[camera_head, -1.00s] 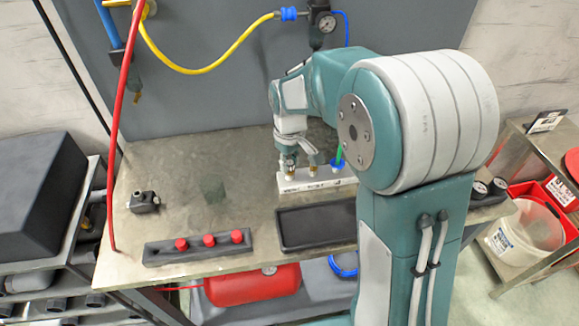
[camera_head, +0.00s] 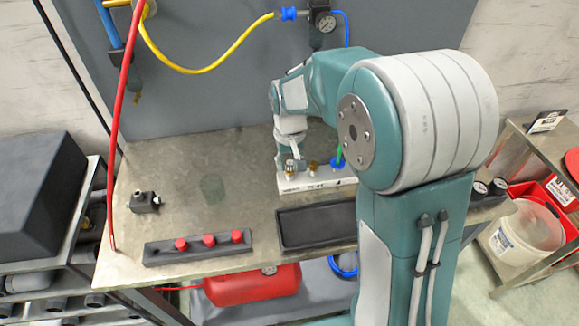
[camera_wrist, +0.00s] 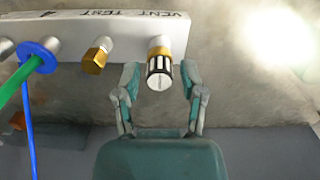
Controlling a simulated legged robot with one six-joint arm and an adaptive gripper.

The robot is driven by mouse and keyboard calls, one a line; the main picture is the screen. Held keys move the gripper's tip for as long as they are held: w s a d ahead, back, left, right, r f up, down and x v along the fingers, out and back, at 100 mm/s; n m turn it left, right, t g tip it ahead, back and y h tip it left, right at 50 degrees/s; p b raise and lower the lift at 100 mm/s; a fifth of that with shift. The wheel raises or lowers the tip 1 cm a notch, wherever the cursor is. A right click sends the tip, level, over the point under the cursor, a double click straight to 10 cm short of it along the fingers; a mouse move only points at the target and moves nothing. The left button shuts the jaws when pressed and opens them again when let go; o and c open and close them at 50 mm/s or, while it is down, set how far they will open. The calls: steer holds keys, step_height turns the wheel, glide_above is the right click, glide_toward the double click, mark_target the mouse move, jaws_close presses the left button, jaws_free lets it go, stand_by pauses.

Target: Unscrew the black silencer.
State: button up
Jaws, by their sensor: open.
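The silencer (camera_wrist: 159,68) is a short cylinder with a black and pale striped body and a brass collar. It sticks out of a white block (camera_wrist: 130,28) marked "VENT TEST", and its end faces the wrist camera. My gripper (camera_wrist: 160,80) is open, with one finger on each side of the silencer's end and a visible gap at both sides. In the head view the block (camera_head: 318,185) stands on the bench, and my gripper (camera_head: 297,155) is at its left end by the silencer (camera_head: 290,167). Exact finger depth is unclear.
A brass fitting (camera_wrist: 97,55) and a blue fitting (camera_wrist: 37,57) with a green tube sit beside it on the block. A black tray (camera_head: 312,226) and a bar with red knobs (camera_head: 208,241) lie in front.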

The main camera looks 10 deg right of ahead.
steer(key=m, duration=0.4)
steer(key=shift+m, duration=0.3)
steer(key=m, duration=0.4)
steer(key=shift+d, duration=0.1)
steer(key=shift+c, duration=0.3)
